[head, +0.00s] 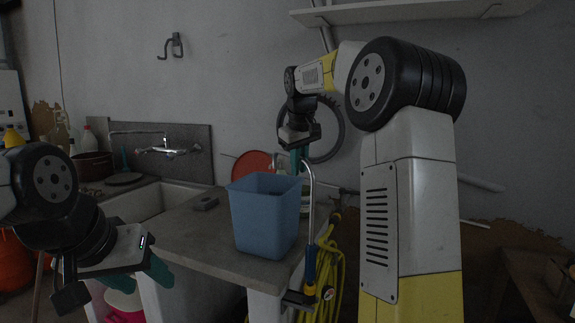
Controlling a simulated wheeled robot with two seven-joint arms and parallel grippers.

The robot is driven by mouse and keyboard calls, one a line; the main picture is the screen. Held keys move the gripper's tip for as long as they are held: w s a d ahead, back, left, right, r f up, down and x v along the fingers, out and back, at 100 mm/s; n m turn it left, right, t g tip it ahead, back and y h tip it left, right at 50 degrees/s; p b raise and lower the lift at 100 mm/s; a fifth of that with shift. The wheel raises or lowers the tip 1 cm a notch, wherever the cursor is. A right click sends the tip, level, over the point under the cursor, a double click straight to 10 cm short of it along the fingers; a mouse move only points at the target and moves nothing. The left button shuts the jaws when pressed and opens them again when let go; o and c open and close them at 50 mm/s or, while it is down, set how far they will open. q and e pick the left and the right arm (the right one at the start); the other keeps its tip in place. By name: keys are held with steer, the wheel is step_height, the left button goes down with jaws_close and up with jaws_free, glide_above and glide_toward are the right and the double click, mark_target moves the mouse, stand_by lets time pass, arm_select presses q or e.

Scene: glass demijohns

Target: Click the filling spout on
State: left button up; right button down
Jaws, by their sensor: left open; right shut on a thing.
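The filling spout appears to be a thin, silver bent tube (312,212). It arches at the top and runs down past the right side of the blue bin to a blue and yellow fitting (310,268) near the table's front edge. My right gripper (300,164) points down behind the bin, with its teal fingers shut at the tube's upper bend. The exact contact is small and partly hidden. My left gripper (142,280) is open and empty at the lower left, well away from the spout.
The blue bin (264,215) stands on the grey worktop (205,232). A sink (150,203) with a wall tap (168,150) is to the left. A yellow hose (330,265) hangs beside the table's right end. A shelf (420,12) is above.

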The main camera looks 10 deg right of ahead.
steer(key=shift+f, duration=1.25)
stand_by(0.8)
steer(key=c, duration=1.3)
jaws_free()
steer(key=shift+c, duration=0.2)
steer(key=shift+r, duration=0.1)
steer(key=shift+v, duration=3.05)
